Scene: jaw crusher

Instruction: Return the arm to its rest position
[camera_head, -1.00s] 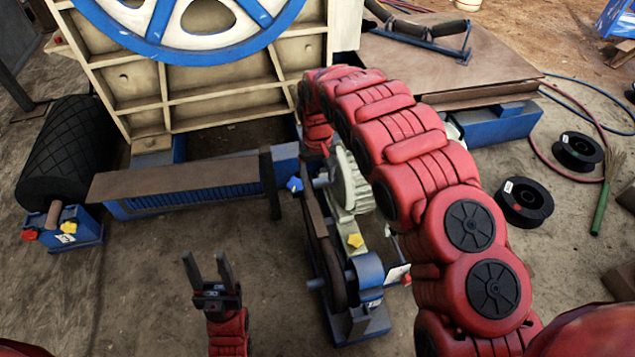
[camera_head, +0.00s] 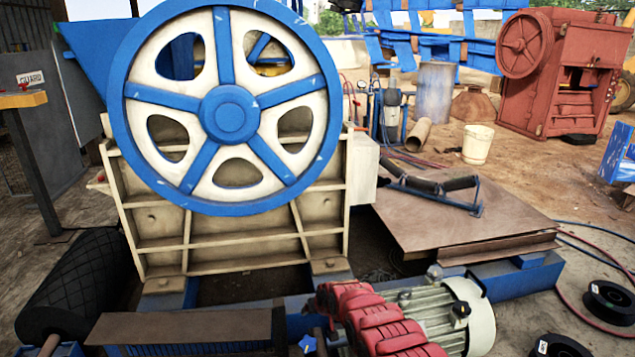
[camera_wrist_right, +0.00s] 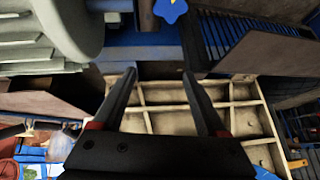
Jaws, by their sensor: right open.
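My right arm (camera_head: 375,325) shows as red segments at the bottom centre, in front of the grey-green motor (camera_head: 440,315). Its gripper is hidden or out of frame in the head view. In the right wrist view my right gripper (camera_wrist_right: 158,75) has two dark fingers apart with nothing between them. Beyond the fingers is the cream ribbed frame of the jaw crusher (camera_wrist_right: 190,108), and the motor (camera_wrist_right: 60,30) is at the upper left. The crusher's blue-and-white flywheel (camera_head: 229,113) fills the upper left of the head view. My left gripper is out of view.
A blue star knob (camera_head: 307,344) sits beside the arm; one shows in the wrist view (camera_wrist_right: 171,10). A brown plate stack (camera_head: 460,225) lies at right, with black spools (camera_head: 608,302) beyond. A black roller (camera_head: 75,285) is at left. Open ground lies at right.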

